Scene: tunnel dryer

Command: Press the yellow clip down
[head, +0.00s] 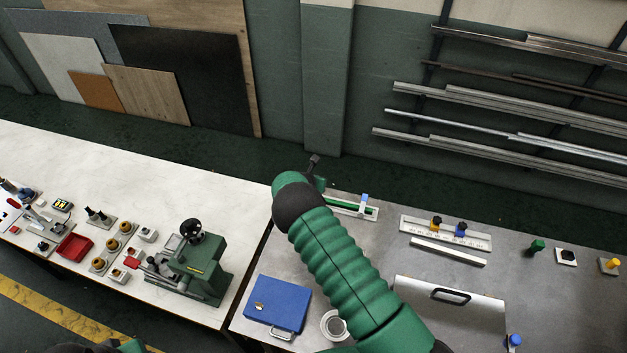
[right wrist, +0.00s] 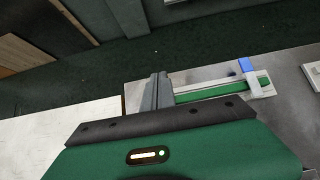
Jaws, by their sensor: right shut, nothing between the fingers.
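My right gripper (head: 314,160) is at the grey table's far left corner, well left of the yellow clip. In the right wrist view its fingers (right wrist: 161,90) are together and empty, near the left end of a green strip (right wrist: 205,92) in a pale fixture. That fixture has a blue-topped slider (head: 364,200) at its right end. The yellow clip is outside the wrist view. My left gripper is not seen.
A loose pale bar (head: 448,252) lies in front of the marked rail, and a metal plate with a black handle (head: 451,296) is nearer. A blue case (head: 277,305) and a white round cup (head: 335,325) stand front left. Another yellow-topped piece (head: 610,265) is far right.

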